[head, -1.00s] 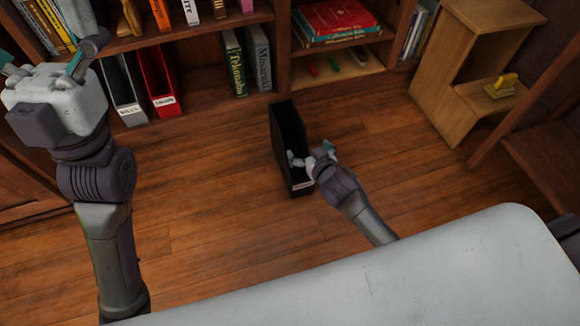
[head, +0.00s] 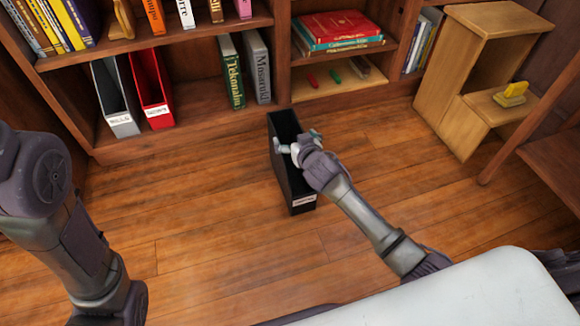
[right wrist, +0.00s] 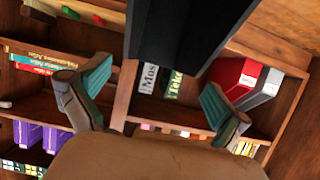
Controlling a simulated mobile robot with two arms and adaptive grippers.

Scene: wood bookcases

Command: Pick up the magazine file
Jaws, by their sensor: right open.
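A black magazine file (head: 296,182) stands upright on the wooden floor, its open top up and a small pale label low on its near end. My right gripper (head: 298,141) is over the file's upper part, fingers spread, with one fingertip to each side. I cannot tell whether they touch it. In the right wrist view the black file (right wrist: 180,35) fills the top middle, beyond and between the open fingers of my right gripper (right wrist: 153,95). My left arm shows at the left edge of the head view, but its gripper is out of frame.
A bookcase (head: 190,122) stands behind, holding a grey file (head: 118,105), a red file (head: 152,92) and several books. A wooden step unit (head: 450,110) stands at the right with a yellow object (head: 511,94) on it. The floor (head: 200,220) around the black file is clear.

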